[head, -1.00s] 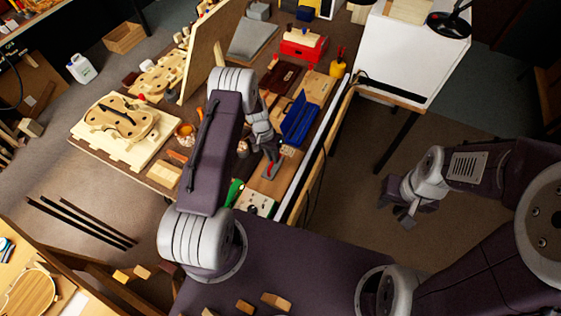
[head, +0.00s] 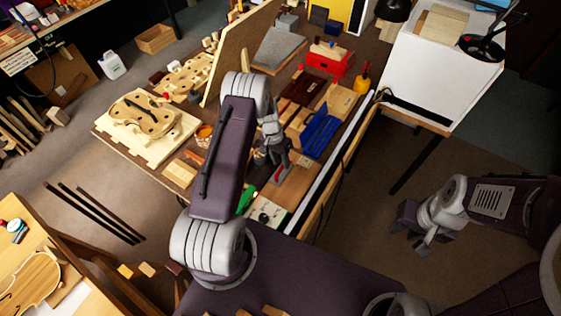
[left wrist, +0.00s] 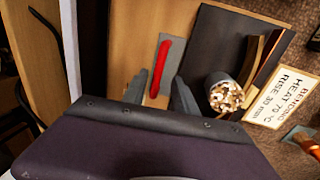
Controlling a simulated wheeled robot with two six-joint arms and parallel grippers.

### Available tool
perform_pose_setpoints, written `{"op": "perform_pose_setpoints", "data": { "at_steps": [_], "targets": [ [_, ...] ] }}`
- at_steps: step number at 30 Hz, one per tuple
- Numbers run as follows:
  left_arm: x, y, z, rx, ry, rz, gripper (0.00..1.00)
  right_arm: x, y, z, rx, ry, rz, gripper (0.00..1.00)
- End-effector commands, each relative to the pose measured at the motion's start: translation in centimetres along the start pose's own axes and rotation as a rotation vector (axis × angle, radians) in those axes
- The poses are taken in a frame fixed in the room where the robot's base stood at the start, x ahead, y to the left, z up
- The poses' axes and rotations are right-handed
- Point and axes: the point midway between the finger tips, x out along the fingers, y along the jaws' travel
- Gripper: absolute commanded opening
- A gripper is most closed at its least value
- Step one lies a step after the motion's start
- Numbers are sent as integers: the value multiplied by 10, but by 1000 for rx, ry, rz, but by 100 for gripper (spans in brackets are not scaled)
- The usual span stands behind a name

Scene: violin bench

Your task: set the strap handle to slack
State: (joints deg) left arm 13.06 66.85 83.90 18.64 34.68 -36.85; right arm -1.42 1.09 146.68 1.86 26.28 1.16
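The strap handle looks to be the red bar (left wrist: 161,68) on a narrow grey plate, seen in the left wrist view. It lies nearly in line with that view's vertical, its top leaning slightly right. My left gripper (left wrist: 159,92) is open, with one dark finger to each side of the handle's lower end. I cannot tell whether either finger touches it. In the head view my left gripper (head: 277,168) is over the bench front, by a small red spot. My right gripper (head: 412,230) hangs empty over the floor, its fingers apart.
A round can of pale bits (left wrist: 226,97) and a dark panel (left wrist: 215,45) are right of the handle. A printed heat sign (left wrist: 278,97) lies farther right. A blue open case (head: 320,130) and a violin body (head: 142,113) occupy the bench. The floor at right is clear.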

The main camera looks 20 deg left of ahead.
Motion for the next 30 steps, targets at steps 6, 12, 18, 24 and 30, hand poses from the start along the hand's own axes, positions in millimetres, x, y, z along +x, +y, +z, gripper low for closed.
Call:
{"op": "perform_pose_setpoints", "data": {
  "at_steps": [6,12,18,24,30],
  "targets": [
    [-46,-3,-1,-1,7,-3,34,12,0,1,0,0,0,30],
    [-78,-3,0,-1,5,-1,34,16,0,2,0,0,0,30],
    [-85,-3,1,-2,2,0,34,16,0,2,0,0,0,30],
    [-85,-3,0,-2,3,0,34,16,0,2,0,0,0,30],
    [-85,-1,0,3,2,0,34,16,0,2,0,0,0,30]
  ]
}}
